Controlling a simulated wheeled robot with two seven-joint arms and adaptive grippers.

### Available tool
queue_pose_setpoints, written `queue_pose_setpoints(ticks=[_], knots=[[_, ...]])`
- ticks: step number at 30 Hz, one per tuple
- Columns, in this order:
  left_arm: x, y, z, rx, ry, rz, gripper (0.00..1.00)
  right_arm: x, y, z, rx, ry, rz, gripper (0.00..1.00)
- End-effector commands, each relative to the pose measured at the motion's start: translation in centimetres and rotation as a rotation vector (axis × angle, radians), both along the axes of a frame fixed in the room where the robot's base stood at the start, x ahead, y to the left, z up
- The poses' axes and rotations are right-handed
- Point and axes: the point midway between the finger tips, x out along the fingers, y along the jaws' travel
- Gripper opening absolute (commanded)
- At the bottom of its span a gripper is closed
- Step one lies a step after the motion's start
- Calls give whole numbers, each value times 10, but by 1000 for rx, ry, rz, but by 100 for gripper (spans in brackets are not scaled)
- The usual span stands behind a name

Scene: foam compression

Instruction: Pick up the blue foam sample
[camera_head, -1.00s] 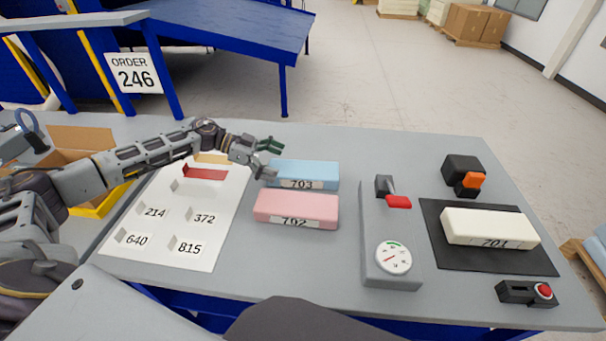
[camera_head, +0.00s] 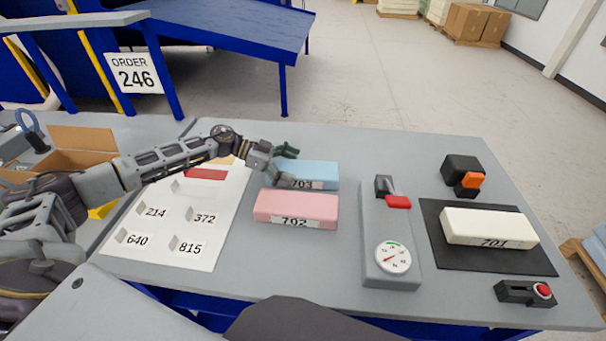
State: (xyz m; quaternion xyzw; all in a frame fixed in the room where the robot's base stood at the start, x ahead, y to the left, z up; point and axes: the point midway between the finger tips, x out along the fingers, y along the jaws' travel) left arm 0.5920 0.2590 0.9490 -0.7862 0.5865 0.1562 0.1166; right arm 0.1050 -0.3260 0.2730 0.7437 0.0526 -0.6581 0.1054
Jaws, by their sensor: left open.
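The blue foam sample (camera_head: 318,172), labelled 703, lies flat on the table behind the pink foam block. My left gripper (camera_head: 286,165) is open at the left end of the blue sample. One finger is at its far side and the other overlaps its near left corner, partly covering the label. I cannot tell whether the fingers touch the foam. My right gripper is not in view.
A gauge device (camera_head: 390,235) stands to the right. A white block (camera_head: 489,227) lies on a black mat (camera_head: 440,255). A white numbered board (camera_head: 187,222) lies left.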

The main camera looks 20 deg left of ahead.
Motion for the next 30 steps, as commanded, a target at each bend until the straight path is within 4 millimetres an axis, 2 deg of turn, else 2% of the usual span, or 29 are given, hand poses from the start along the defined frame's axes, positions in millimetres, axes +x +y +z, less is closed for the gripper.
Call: queue_pose_setpoints(ticks=[8, 14, 22, 30], knots=[[1, -1, -1, 0, 0, 1, 100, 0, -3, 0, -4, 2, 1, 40], [1, -1, 0, 0, 0, 1, 100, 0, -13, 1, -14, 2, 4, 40], [0, -1, -1, 0, 0, 0, 67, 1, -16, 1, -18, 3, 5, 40], [-1, -1, -3, 1, 3, -1, 63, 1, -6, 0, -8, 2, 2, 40]])
